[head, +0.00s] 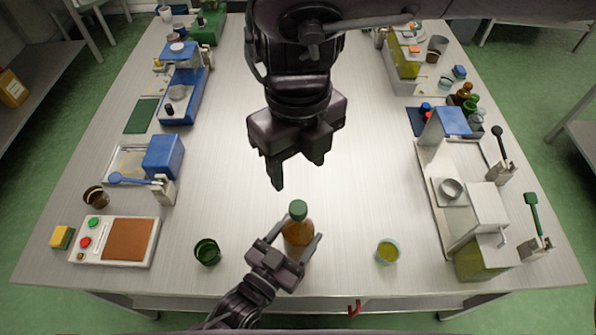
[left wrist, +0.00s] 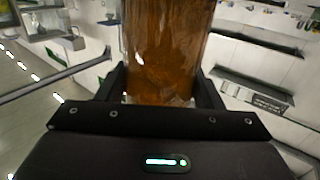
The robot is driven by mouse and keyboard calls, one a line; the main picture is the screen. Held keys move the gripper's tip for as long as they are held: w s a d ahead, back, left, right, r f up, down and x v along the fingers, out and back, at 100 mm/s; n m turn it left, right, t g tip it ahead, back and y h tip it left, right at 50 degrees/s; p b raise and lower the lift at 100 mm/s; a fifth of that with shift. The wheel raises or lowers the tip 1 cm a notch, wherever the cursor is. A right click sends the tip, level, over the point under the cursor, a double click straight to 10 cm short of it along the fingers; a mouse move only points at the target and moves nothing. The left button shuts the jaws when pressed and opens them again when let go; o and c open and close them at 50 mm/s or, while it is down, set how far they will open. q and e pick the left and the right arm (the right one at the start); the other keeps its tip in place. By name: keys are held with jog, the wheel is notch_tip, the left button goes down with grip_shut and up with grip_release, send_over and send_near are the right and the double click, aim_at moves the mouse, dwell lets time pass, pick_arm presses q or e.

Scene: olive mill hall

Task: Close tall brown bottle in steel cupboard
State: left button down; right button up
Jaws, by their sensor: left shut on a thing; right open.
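A brown bottle (head: 298,233) with a dark green cap (head: 298,208) is near the table's front edge, in the middle of the head view. My left gripper (head: 296,240) is shut on its body. The amber-brown bottle fills the space between the fingers in the left wrist view (left wrist: 165,50). I cannot tell whether its base touches the table. My right gripper (head: 297,174) is open and empty, pointing down above the table just beyond the bottle. A red handle (head: 354,308) shows at the table's front edge. I cannot make out the steel cupboard's inside or door.
A dark green cup (head: 208,251) stands left of the bottle, a glass with yellow liquid (head: 388,251) to the right. A panel with buttons (head: 116,242) is at front left. Machines with blue parts (head: 163,157) and an oil-filled unit (head: 482,260) line the sides. The table's middle is clear.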

aim_at(289, 247)
pick_arm(q)
jog(key=shift+c, duration=1.5)
grip_release()
jog(key=b+v, duration=0.1)
jog(key=v, duration=0.6)
jog(key=shift+f, duration=0.1)
jog(key=shift+s+a+b, duration=0.2)
jog(key=shift+s+b, duration=0.1)
jog(key=shift+s, duration=0.05)
